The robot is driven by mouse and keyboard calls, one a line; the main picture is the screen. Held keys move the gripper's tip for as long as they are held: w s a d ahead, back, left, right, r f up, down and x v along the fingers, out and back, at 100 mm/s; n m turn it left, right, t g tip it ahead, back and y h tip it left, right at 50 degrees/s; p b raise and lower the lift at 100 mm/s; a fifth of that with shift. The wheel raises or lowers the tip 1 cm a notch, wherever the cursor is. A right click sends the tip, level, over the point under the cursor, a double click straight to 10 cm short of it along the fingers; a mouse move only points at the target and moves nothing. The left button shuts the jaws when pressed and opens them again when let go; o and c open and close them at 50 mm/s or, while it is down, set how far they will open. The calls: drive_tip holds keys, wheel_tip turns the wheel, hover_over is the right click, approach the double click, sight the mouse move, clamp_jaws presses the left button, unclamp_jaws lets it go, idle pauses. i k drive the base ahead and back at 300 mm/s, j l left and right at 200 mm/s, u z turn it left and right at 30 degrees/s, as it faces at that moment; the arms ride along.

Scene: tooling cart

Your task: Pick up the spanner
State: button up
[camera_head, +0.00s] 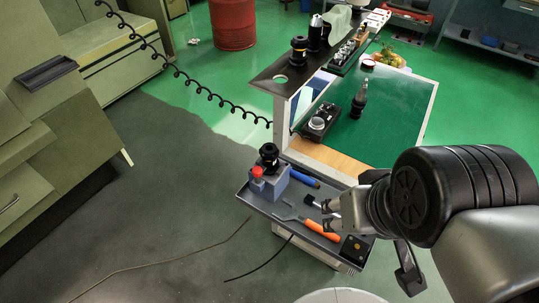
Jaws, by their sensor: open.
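My gripper (327,214) comes in from the right above the tray, over the handle side of the spanner. Its jaws are open, with nothing seen between them. It overlaps the spanner's handle edge in this view, and I cannot tell the height between them.
A grey-blue block (271,187) with a red knob and black tool holder stands at the tray's back left. A blue-handled tool (304,178) lies behind the spanner. A small black box (353,248) sits at the front right. The cart's green top (395,125) rises behind.

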sight(310, 224)
drive_tip(key=i+j, duration=0.15)
drive_tip(key=j, duration=0.25)
drive_tip(key=i+j, duration=0.1)
drive_tip(key=j, duration=0.3)
drive_tip(key=j+z, duration=0.15)
drive_tip(key=z, duration=0.3)
drive_tip(key=j+z, duration=0.15)
drive_tip(key=z, duration=0.3)
drive_tip(key=j+z, duration=0.2)
drive_tip(key=z, duration=0.25)
drive_tip(key=j+z, duration=0.2)
drive_tip(key=z, duration=0.25)
